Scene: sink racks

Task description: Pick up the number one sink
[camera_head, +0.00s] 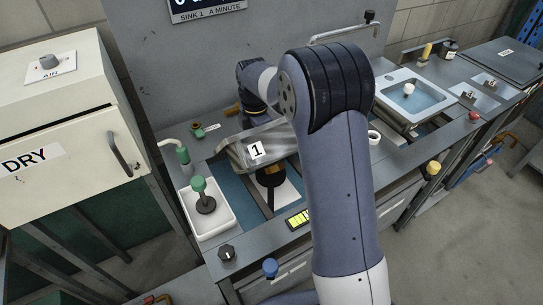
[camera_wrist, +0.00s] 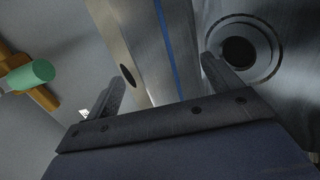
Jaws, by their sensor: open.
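The number one sink (camera_head: 238,157) is a shiny metal basin with a white "1" label on its front. It stands at the left bay of the counter, partly hidden behind my arm. A dark drain piece shows below it. In the wrist view, the metal wall (camera_wrist: 143,50) with a blue stripe runs between the fingers of my gripper (camera_wrist: 166,80). A round dark drain opening (camera_wrist: 238,52) is beyond the right finger. My gripper is open around this wall; I cannot tell whether either finger touches it. In the head view the fingers are hidden.
A white tray (camera_head: 189,208) with a green-topped plunger (camera_head: 200,187) is left of the sink. A green and orange valve (camera_wrist: 30,75) lies beyond the left finger. A DRY cabinet (camera_head: 70,130) stands at left. Another sink (camera_head: 412,115) is at right.

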